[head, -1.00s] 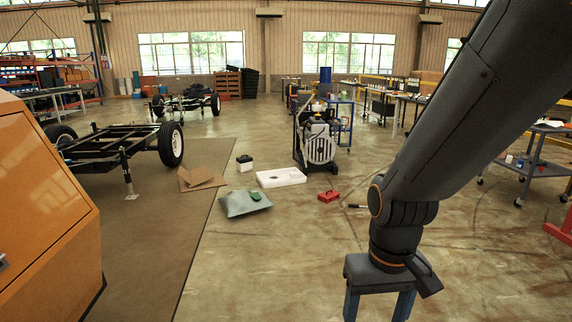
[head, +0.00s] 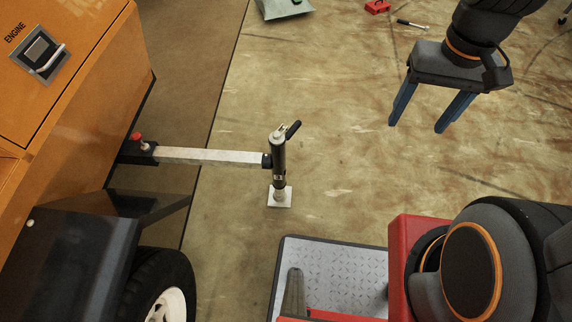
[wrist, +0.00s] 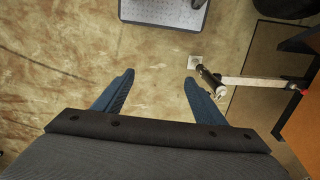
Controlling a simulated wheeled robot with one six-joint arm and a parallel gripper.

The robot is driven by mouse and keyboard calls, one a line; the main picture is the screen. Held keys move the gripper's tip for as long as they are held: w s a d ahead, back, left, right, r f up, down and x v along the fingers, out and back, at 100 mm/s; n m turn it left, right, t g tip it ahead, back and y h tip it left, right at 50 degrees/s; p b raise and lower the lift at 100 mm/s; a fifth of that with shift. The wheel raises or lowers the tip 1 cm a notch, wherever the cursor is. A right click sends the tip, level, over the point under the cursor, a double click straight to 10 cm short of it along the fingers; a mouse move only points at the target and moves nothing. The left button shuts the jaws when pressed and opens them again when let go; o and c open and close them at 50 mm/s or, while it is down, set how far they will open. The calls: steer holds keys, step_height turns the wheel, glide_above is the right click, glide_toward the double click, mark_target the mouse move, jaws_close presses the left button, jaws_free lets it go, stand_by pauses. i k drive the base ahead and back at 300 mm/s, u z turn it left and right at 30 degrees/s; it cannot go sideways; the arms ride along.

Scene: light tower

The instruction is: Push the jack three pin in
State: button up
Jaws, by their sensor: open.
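A jack (head: 279,160) stands upright on a pale square foot at the outer end of a light steel bar (head: 210,156) that extends from the orange machine. A red-topped pin (head: 136,137) sits at the bar's inner end, beside the machine's body. How far it stands out is hard to tell. In the wrist view the jack (wrist: 208,78) is right of my fingers and the red pin (wrist: 302,90) is small at the right edge. My gripper (head: 416,126) is open and empty, right of the jack and well apart from the pin; its blue fingers (wrist: 158,76) point over bare floor.
The orange machine (head: 75,90) with a dark fender (head: 110,245) and wheel (head: 165,290) fills the left. My own base is at the lower right. Bare floor (head: 340,150) lies around the jack. A red box (head: 377,6) and a hammer-like tool (head: 411,24) lie farther back.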

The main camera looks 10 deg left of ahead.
mark_target(137, 137)
steer(key=u, duration=2)
steer(key=k, duration=1.35)
steer(key=z, duration=0.7)
steer(key=i, duration=1.7)
steer(key=u, duration=0.65)
